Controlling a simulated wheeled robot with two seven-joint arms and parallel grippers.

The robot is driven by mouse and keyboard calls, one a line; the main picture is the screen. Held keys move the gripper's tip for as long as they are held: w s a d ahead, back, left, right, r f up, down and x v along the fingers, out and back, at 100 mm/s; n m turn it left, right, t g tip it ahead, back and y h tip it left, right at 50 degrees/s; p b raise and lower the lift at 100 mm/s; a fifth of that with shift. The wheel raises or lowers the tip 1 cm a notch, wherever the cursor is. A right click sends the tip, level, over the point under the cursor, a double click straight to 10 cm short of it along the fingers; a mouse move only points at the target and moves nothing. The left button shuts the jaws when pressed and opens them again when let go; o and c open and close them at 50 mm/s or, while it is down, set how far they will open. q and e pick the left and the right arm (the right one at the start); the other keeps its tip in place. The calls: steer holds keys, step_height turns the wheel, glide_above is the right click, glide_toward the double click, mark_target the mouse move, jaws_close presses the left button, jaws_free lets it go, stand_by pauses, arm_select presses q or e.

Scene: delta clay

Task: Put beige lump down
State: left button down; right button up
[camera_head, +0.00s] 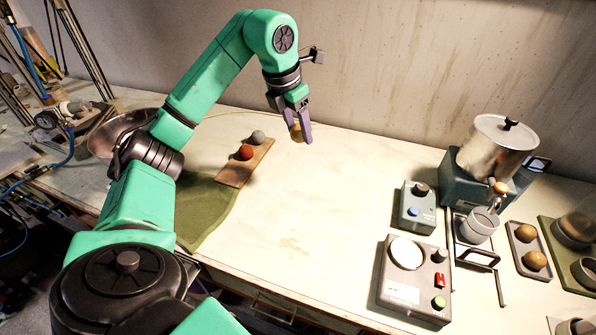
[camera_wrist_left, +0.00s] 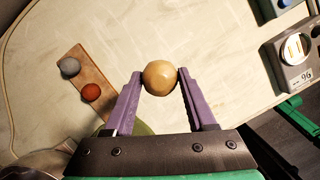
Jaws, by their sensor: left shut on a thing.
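My left gripper (camera_head: 302,124) is shut on a beige lump (camera_head: 296,131), with its purple fingers pointing down near the back of the table. In the left wrist view the round beige lump (camera_wrist_left: 160,77) sits between the tips of the two fingers. How high it is above the table is hard to tell. A wooden board (camera_head: 236,172) lies to the left of the gripper, with a red lump (camera_head: 245,152) and a grey lump (camera_head: 258,137) on it. My right gripper is not in view.
A metal bowl (camera_head: 104,142) and a green cloth (camera_head: 196,212) are at the left. At the right stand grey button boxes (camera_head: 412,318), a metal pot (camera_head: 497,146), a metal cup (camera_head: 480,226) and a tray (camera_head: 516,250) with two tan lumps. The middle of the table (camera_head: 310,230) is clear.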

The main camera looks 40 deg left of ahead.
arm_select(q)
step_height(320, 180, down, 6)
steer(key=s, duration=0.1)
glide_above(300, 185)
steer(key=f, duration=0.4)
steer(key=shift+s+f, duration=0.35)
steer(key=shift+s, duration=0.05)
step_height(300, 185, down, 4)
steer(key=shift+s+f+p, duration=0.1)
steer(key=shift+p, duration=0.4)
steer(key=shift+f, duration=0.4)
steer(key=shift+c, duration=1.7)
jaws_free()
steer(key=shift+o, duration=0.6)
steer(key=shift+r, duration=0.1)
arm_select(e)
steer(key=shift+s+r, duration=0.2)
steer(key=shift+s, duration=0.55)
